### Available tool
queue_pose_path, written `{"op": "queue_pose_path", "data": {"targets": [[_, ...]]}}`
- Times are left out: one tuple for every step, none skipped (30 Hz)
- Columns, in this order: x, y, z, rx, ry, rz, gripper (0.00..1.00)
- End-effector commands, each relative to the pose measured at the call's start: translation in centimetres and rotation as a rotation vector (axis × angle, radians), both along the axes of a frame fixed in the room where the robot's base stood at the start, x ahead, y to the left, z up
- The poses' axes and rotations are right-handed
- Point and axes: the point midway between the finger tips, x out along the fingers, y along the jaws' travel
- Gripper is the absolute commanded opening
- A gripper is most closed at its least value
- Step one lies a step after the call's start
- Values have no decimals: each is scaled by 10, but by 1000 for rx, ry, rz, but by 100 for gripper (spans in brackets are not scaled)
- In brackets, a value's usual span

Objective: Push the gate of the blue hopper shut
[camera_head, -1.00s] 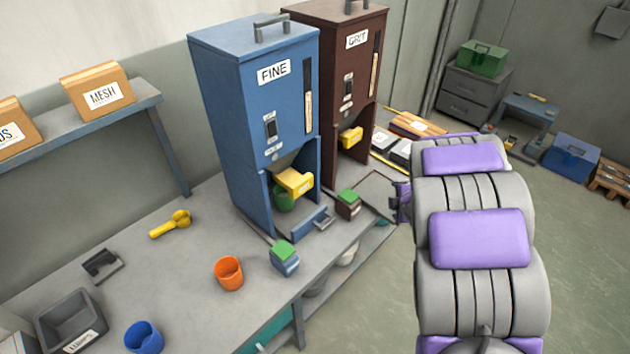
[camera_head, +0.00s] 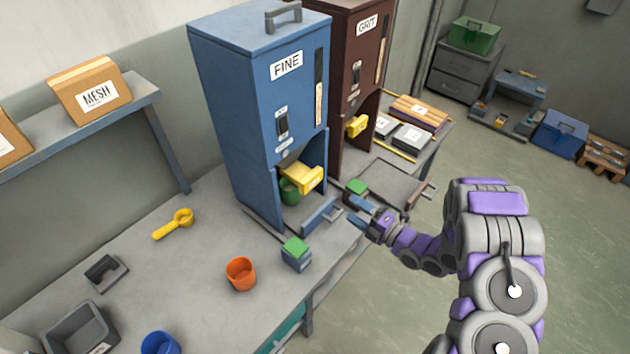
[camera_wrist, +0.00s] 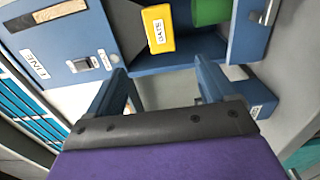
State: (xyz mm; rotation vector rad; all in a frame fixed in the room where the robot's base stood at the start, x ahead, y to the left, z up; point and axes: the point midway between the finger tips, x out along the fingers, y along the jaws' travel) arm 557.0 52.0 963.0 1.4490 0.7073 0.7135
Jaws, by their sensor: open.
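The blue hopper (camera_head: 258,115) labelled FINE stands on the bench. Its yellow gate (camera_head: 302,176) sticks out of the front opening; the gate also shows in the wrist view (camera_wrist: 158,29), with a label on it. A green cup (camera_head: 289,191) stands under the gate, partly hidden by it. My gripper (camera_head: 354,212) is in front of the hopper, to the right of and lower than the gate, apart from it. In the wrist view my gripper's two blue fingers (camera_wrist: 160,85) are spread and nothing is between them.
The brown GRIT hopper (camera_head: 345,85) with its own yellow gate (camera_head: 357,126) stands to the right. A green-topped box (camera_head: 296,253) and an orange cup (camera_head: 240,274) stand on the bench in front. A yellow scoop (camera_head: 174,223) lies to the left.

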Motion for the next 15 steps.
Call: {"op": "queue_pose_path", "data": {"targets": [[3,4,0,0,0,2,84],[5,6,0,0,0,1,84],[8,9,0,-1,1,1,84],[10,12,0,-1,1,1,84],[13,15,-1,-2,1,1,84],[16,21,-1,-2,3,3,84],[19,25,-1,-3,2,3,84],[22,29,-1,-2,2,3,84],[26,34,-1,-2,2,1,84],[29,38,-1,-2,2,2,84],[31,41,-1,-2,3,2,84],[35,47,-1,-1,3,2,84],[38,50,-1,-2,3,1,84],[40,55,-1,-2,3,2,84],[44,60,-2,-3,4,2,84]]}}
